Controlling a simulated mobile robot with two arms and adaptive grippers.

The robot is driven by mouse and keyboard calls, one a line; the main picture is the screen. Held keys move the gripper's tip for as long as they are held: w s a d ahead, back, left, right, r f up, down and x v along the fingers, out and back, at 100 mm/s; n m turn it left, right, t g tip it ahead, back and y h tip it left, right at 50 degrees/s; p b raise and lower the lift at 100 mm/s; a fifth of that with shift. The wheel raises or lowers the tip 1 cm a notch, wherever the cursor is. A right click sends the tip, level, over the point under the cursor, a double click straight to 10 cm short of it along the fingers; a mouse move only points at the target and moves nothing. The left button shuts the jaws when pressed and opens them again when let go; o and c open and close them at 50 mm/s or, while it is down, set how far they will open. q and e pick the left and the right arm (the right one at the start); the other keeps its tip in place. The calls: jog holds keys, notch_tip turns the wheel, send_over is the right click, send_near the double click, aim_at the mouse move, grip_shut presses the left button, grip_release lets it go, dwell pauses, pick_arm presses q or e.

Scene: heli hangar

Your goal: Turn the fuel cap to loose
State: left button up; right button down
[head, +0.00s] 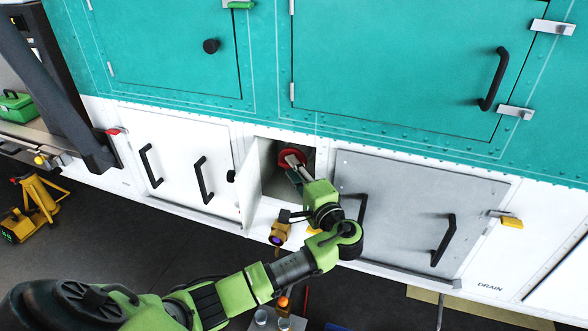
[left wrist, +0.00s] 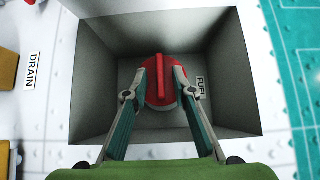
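The red fuel cap (head: 289,155) sits inside a square recess in the white lower panel. In the left wrist view the cap (left wrist: 160,98) is round with a raised bar across its middle, running up and down the picture. My left gripper (head: 294,162) reaches into the recess. A label reading FUEL (left wrist: 201,87) is on the recess wall beside the cap. My right gripper is not in view.
The small recess door (head: 250,187) stands open at the left. A grey panel (head: 420,205) with black handles is to the right. A yellow jack (head: 35,207) stands on the floor at the left. A green case (head: 16,107) lies on a bench.

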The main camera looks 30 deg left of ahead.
pick_arm(q)
grip_shut()
jog(key=shift+r+n, duration=0.1)
jog(key=shift+n, duration=0.2)
jog(key=shift+s+a+r+n+g+h+p, duration=0.15)
jog(key=shift+a+r+n+h+p, duration=0.1)
jog(key=shift+n+h+p, duration=1.4)
jog(key=shift+w+a+r+n+g+h+p, duration=0.1)
jog(key=shift+a+r+n+g+h+p, duration=0.15)
jog(key=shift+n+h+p, duration=1.35)
jog(key=shift+s+a+r+n+g+h+p, duration=0.2)
jog(key=shift+n+h+p, duration=0.45)
jog(key=shift+h+p, duration=1.95)
jog(key=shift+w+r+h, duration=0.1)
jog(key=shift+h, duration=0.15)
